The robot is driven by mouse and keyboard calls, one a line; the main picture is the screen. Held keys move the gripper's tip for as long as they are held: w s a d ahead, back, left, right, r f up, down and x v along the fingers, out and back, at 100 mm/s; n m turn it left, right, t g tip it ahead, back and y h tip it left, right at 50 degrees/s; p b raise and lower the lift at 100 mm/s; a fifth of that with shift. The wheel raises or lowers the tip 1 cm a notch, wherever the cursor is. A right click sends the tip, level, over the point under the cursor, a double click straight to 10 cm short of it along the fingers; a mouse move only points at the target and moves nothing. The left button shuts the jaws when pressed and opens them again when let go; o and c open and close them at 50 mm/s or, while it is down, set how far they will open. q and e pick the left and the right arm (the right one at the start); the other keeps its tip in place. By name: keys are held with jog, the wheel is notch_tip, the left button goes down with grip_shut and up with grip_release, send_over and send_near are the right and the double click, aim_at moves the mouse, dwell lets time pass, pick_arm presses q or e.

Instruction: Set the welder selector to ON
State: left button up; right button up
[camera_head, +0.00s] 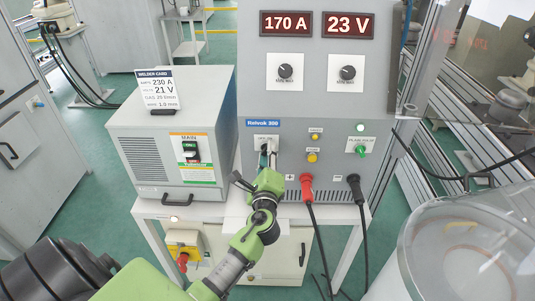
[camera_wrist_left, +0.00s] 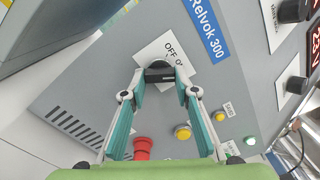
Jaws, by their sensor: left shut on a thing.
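The welder is a grey panel (camera_head: 325,95) labelled Relvok 300. Its selector (camera_wrist_left: 158,68) is a black knob on a white plate marked OFF and ON; in the head view the plate (camera_head: 262,138) is partly covered by my gripper. My left gripper (camera_head: 268,160) reaches the plate from below. In the left wrist view, its teal-padded fingers (camera_wrist_left: 159,75) are shut on the selector knob, one on each side. The knob's handle lies roughly crosswise between the fingertips; which mark it points at is hard to tell. My right gripper is not in view.
Displays (camera_head: 286,23) read 170 A and 23 V above two knobs (camera_head: 285,71). A yellow button (camera_head: 312,157), green knob (camera_head: 361,151), red plug (camera_head: 306,187) and black plug (camera_head: 355,185) sit right of the selector. A grey box with a MAIN switch (camera_head: 190,152) stands left. A clear-domed vessel (camera_head: 465,235) is at right.

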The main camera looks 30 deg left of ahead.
pick_arm(q)
jog(key=shift+w+a+r, duration=0.1)
jog(key=shift+a+r, duration=0.1)
jog(key=shift+r, duration=0.3)
jog(key=o, duration=1.1)
jog(key=shift+c, duration=0.2)
jog(key=shift+f, duration=0.35)
jog(key=v, duration=1.2)
jog(key=shift+w, duration=0.1)
jog(key=shift+f, duration=0.15)
